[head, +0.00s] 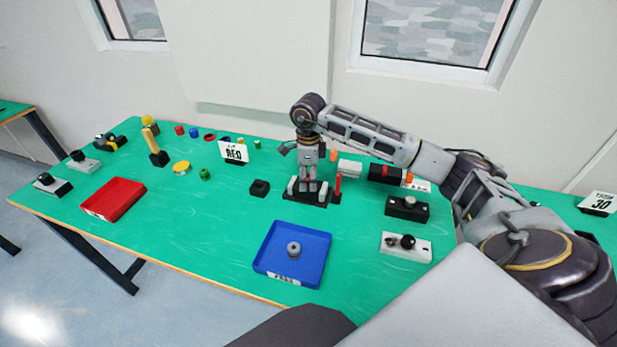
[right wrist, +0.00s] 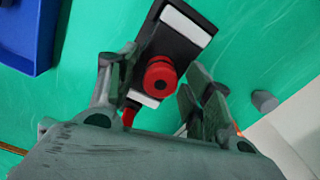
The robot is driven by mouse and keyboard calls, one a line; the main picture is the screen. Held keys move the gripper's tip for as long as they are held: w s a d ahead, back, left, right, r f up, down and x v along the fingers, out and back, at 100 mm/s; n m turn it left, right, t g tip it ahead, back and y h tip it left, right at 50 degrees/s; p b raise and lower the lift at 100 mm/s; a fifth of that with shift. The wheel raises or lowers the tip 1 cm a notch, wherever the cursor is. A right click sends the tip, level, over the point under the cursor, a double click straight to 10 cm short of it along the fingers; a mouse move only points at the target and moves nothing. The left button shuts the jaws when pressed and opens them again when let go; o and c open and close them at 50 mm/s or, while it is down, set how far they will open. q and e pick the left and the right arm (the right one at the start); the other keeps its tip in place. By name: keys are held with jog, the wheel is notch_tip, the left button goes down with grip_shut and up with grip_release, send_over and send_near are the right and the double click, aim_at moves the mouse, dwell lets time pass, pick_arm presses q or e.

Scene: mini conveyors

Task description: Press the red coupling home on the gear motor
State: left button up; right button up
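The red coupling (right wrist: 160,77) shows in the right wrist view as a round, stepped red piece with a dark centre. It lies over a black base with white pads (right wrist: 181,29), which looks like the gear motor's stand; how deep the coupling sits I cannot tell. My right gripper (head: 308,178) points straight down over the base. In the right wrist view its fingers (right wrist: 162,88) are apart, one on each side of the coupling, with gaps visible. My left gripper is not in view.
A red upright piece (head: 338,184) stands close beside the base. A blue tray (head: 262,262) holding a grey ring (head: 294,249) is in front; a red tray (head: 112,199) is at left. Black and white control boxes (head: 407,208) stand at right. Small parts and a sign (head: 234,153) are behind.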

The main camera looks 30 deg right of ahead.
aim_at(308, 176)
jog(key=shift+r, duration=0.95)
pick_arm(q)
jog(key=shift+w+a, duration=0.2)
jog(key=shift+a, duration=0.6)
pick_arm(e)
jog(key=shift+r, duration=3.05)
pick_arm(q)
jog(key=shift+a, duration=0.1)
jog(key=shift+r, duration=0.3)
pick_arm(e)
jog(key=shift+r, duration=0.25)
jog(key=shift+r+p, duration=0.8)
jog(key=shift+p, duration=0.25)
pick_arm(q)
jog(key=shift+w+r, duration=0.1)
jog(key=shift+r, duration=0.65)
